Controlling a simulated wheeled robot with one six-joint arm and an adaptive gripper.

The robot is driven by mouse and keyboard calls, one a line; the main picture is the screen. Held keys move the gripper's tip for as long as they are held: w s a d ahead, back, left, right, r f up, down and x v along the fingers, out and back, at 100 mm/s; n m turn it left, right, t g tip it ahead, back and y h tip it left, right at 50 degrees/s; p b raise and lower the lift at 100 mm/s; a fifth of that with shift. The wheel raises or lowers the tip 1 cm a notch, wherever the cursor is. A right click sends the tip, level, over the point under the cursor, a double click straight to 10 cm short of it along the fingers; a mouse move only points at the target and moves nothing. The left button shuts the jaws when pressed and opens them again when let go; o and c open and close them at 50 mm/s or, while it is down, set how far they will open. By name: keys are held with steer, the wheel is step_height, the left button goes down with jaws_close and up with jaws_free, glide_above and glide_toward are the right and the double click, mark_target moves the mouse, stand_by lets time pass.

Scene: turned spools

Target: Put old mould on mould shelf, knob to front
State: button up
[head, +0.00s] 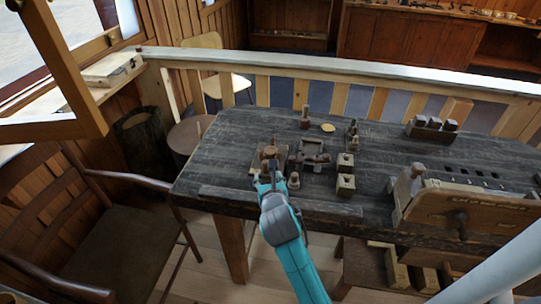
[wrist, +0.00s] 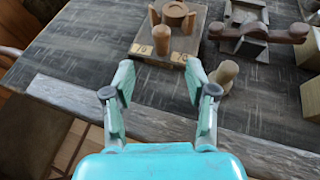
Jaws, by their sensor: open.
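A flat wooden piece (wrist: 193,38), which looks like the old mould, lies on the dark workbench. It has an upright knob (wrist: 163,42) near its front edge, a round cup-like part (wrist: 175,13) behind it and pale tiles along the front. In the head view the wooden piece (head: 282,154) is partly hidden by my gripper (head: 268,178). In the wrist view my gripper (wrist: 160,75) is open and empty, its fingertips in front of the piece with the knob between and beyond them. I cannot tell which surface is the mould shelf.
A small turned peg (wrist: 224,78) stands just right of my right finger. A dark tool with a crossbar (wrist: 262,33) lies behind it. Wooden blocks (head: 345,184) and a large wooden vise (head: 465,205) are farther right. The bench's left end (head: 220,150) is clear.

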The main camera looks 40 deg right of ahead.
mark_target(266, 168)
steer(key=x, duration=1)
steer(key=shift+w+d+f, duration=0.1)
steer(key=shift+w+d, duration=0.05)
steer(key=shift+d, duration=0.1)
jaws_close()
